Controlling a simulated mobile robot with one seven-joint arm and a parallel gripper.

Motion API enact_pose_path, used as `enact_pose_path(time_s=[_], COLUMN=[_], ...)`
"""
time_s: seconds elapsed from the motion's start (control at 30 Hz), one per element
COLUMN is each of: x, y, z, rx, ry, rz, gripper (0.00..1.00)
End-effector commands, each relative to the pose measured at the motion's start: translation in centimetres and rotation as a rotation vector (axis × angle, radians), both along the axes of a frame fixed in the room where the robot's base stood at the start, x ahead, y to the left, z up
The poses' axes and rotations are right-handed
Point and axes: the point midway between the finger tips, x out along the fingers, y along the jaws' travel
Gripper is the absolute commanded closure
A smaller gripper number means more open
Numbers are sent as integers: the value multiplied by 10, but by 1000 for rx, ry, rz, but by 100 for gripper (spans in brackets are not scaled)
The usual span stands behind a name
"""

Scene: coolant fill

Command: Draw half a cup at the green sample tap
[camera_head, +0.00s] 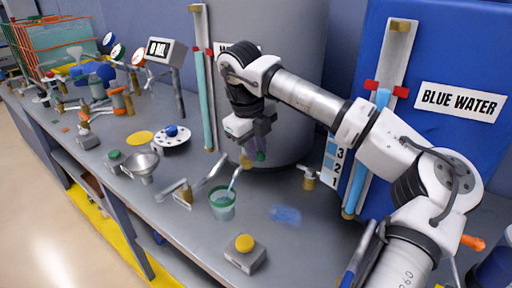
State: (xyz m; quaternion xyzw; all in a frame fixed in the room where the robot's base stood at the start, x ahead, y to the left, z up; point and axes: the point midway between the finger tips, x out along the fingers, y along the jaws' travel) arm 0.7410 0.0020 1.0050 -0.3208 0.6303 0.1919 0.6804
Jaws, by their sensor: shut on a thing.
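A clear cup with a green rim (222,203) stands upright on the grey bench, with teal liquid visible inside; its exact level is hard to tell. The brass sample tap (245,160) is just above and right of it, at the foot of the grey tank (292,90). A pale blue-green strand (235,179), apparently a stream, slants from the tap down to the cup. My gripper (260,152) points down at the tap and is shut, apparently on the tap handle, which the fingers mostly hide. The tank's green sight tube (209,100) is to the left.
A second tap (309,178) stands right, by the tank marked BLUE WATER (463,100). A blue puddle (286,215) lies on the bench. A grey box with a yellow button (244,253) is in front. A funnel (141,164) and a metal lever (184,193) are left.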

Motion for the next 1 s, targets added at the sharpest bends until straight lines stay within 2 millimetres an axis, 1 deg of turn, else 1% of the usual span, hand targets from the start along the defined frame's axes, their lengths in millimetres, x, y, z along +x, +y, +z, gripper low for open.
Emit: enact_pose_path(time_s=[0.3, 0.63, 0.67, 0.8, 1.0], x=[6, 7, 7, 7, 6], y=[-7, -7, -7, -7, -7], z=[0, 1, 1, 1, 0], rx=[0, 0, 0, 0, 0], ry=[-1, -2, -2, -2, -1], rz=[195, 213, 213, 212, 212], gripper=[100, 100, 80, 62, 61])
